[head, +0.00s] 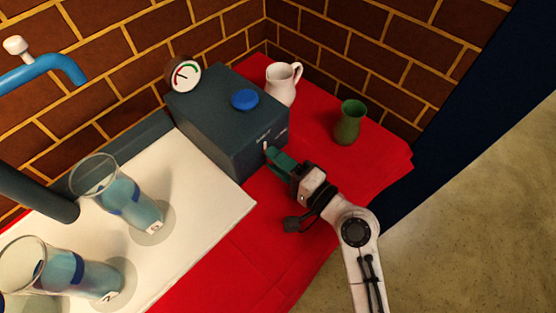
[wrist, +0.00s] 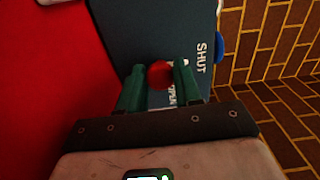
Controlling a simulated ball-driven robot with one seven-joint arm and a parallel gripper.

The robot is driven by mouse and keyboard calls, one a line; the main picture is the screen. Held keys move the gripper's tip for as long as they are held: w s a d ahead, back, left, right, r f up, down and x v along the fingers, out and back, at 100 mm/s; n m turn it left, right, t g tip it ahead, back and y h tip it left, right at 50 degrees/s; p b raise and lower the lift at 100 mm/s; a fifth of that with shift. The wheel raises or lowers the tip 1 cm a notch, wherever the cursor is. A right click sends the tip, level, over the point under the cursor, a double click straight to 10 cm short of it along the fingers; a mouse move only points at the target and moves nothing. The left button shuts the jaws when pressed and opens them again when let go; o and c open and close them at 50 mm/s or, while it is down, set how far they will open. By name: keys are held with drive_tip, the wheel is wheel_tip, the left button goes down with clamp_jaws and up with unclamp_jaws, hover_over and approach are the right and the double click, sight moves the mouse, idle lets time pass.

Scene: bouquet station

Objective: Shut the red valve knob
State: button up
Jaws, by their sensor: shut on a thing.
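The red valve knob (wrist: 160,75) is on the front face of a dark grey-blue box (head: 215,120). In the wrist view it sits between the two green fingers of my gripper (wrist: 158,82), which is shut on it. "SHUT" is lettered on the box to the right of the knob, and a second label is partly covered by the right finger. In the head view my gripper (head: 274,160) is at the box's front face and hides the knob. I cannot tell which label the knob points at.
A blue knob (head: 244,99) and a round gauge (head: 186,76) are on the box. A white jug (head: 283,84) and green vase (head: 349,122) stand to its right on the red cloth (head: 320,160). Glass cylinders (head: 122,195) stand on the white board (head: 195,220) at left, near a blue tap (head: 45,70).

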drive_tip(key=shift+f, duration=0.1)
drive_tip(key=o, duration=1)
drive_tip(key=b+v, duration=0.1)
drive_tip(key=v, duration=0.9)
drive_tip(key=shift+s+d, duration=0.25)
drive_tip(key=shift+d, duration=0.1)
drive_tip(key=shift+s, duration=0.1)
